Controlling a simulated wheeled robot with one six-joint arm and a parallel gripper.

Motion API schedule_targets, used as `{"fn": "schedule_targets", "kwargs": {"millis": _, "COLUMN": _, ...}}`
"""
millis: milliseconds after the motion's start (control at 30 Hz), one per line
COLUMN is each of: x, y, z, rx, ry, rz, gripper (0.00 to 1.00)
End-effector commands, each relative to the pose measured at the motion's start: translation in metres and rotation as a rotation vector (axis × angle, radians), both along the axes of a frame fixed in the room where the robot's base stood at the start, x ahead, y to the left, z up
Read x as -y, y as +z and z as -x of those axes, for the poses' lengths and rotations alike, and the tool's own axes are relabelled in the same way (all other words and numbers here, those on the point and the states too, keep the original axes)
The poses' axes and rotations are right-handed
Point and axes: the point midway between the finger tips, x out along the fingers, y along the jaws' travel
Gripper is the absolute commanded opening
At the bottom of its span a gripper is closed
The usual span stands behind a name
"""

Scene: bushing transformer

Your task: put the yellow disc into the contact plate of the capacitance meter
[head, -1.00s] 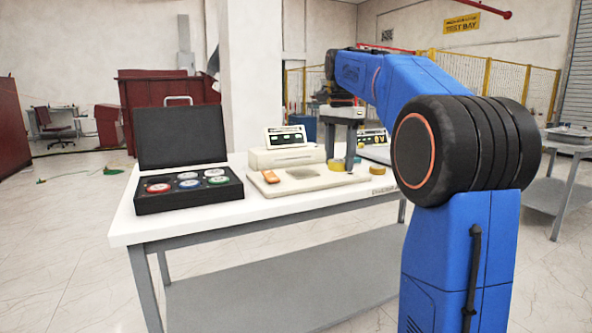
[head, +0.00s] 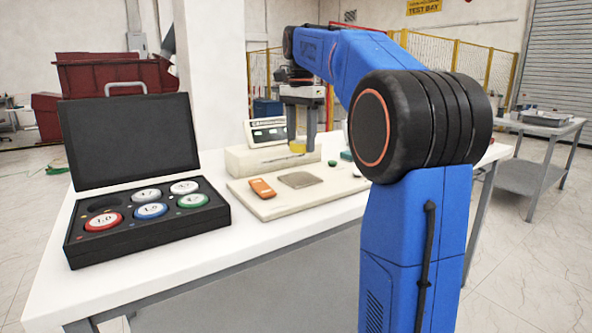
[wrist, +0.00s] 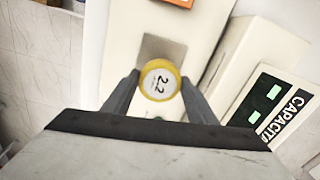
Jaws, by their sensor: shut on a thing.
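The yellow disc (head: 298,148), marked 2.2 on its white face, is held between the two fingers of my gripper (head: 302,140). It also shows in the wrist view (wrist: 160,80), with a fingertip on each side. The disc is in the air above the cream base board. The contact plate (head: 300,180) is a bare grey square on that board; in the wrist view the plate (wrist: 163,50) lies just beyond the disc, partly covered by it. The capacitance meter (head: 268,160) is a cream box with a tilted display behind the board.
An orange device (head: 262,188) lies on the board left of the plate. A small green button (head: 332,163) is on its right part. An open black case (head: 148,222) with several coloured discs stands at left on the white table (head: 190,275).

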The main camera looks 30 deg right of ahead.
Motion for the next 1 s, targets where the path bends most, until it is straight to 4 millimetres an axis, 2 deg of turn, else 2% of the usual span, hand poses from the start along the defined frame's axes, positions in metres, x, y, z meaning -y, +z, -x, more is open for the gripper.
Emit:
{"fn": "schedule_targets", "kwargs": {"millis": 200, "x": 0.000, "y": -0.032, "z": 0.001, "rx": -0.001, "ry": 0.000, "rz": -0.001, "gripper": 0.22}}
{"fn": "schedule_targets", "kwargs": {"millis": 433, "x": 0.000, "y": -0.046, "z": 0.000, "rx": -0.001, "ry": 0.000, "rz": 0.000, "gripper": 0.22}}
{"fn": "schedule_targets", "kwargs": {"millis": 700, "x": 0.000, "y": -0.079, "z": 0.001, "rx": -0.001, "ry": 0.000, "rz": -0.001, "gripper": 0.22}}
{"fn": "schedule_targets", "kwargs": {"millis": 1000, "x": 0.000, "y": -0.080, "z": 0.000, "rx": 0.000, "ry": 0.000, "rz": 0.000, "gripper": 0.22}}
